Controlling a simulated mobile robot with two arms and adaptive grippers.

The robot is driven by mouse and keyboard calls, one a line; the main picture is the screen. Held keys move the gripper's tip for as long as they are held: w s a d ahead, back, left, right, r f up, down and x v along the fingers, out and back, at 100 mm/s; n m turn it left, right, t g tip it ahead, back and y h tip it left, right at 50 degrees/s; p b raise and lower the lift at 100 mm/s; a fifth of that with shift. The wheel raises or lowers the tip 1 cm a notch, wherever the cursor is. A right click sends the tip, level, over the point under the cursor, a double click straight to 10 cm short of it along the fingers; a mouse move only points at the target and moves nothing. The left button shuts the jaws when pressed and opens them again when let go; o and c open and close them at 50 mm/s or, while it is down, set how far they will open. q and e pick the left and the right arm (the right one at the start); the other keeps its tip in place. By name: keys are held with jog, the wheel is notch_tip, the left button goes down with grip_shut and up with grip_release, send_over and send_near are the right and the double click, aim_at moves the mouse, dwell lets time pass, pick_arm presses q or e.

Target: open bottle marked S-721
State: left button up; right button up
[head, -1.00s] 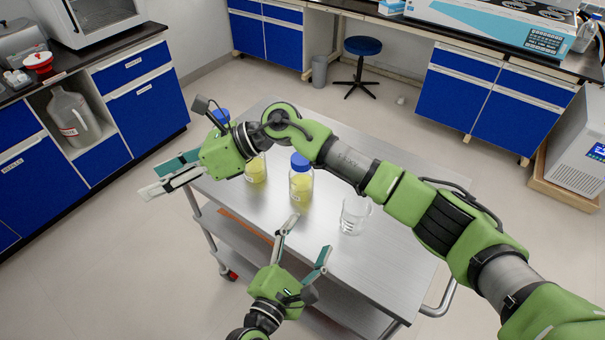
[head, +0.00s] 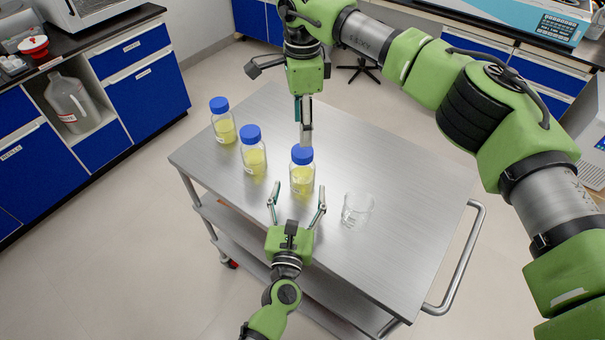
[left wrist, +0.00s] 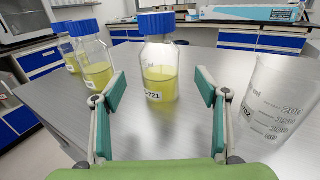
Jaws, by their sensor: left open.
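The bottle marked S-721 (head: 302,180) is clear glass with yellow contents and a blue cap (head: 302,155). It stands upright on the metal cart. In the left wrist view the bottle (left wrist: 160,82) is straight ahead, and its label reads "-721", partly turned away. My left gripper (head: 297,200) is open, its fingers to either side at the near side of the bottle, with nothing held. My right gripper (head: 304,122) points downward just beyond the cap in the head view. Its fingers are seen edge-on, so their gap is hidden.
Two similar blue-capped bottles, a middle one (head: 253,158) and a far-left one (head: 223,127), stand left of it on the cart (head: 400,180). An empty glass beaker (head: 356,208) stands to the right. The cart's right side is clear.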

aim_at(302, 171)
pick_arm(q)
jog(key=w, duration=0.5)
jog(key=w+d, duration=0.1)
jog(key=w, duration=0.1)
jog(key=shift+w, duration=0.15)
jog(key=shift+c, duration=0.4)
